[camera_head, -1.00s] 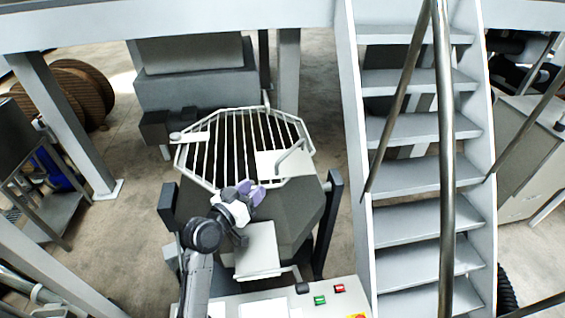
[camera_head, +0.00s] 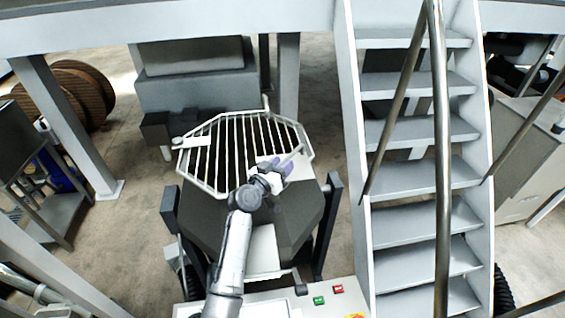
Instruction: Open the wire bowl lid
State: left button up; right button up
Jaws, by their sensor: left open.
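The wire bowl lid (camera_head: 225,155) is a white barred grid lying shut over the dark grey bowl (camera_head: 290,215). A light handle (camera_head: 292,154) stands on a plate at the lid's right side. My left gripper (camera_head: 279,164) has purple fingertips and is open at this handle. The arm and gripper hide part of the plate and the lower handle. I cannot tell whether the fingers touch the handle. My right gripper is out of view.
A control panel (camera_head: 338,305) with green and red buttons stands in front of the bowl. Grey stairs (camera_head: 410,180) with metal rails rise at the right. A cable reel (camera_head: 82,92) and a steel cart (camera_head: 55,205) stand at the left.

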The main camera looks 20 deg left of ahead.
pick_arm(q)
jog(key=shift+w, duration=0.35)
jog(key=shift+c, duration=0.3)
jog(key=shift+d, duration=0.1)
grip_shut()
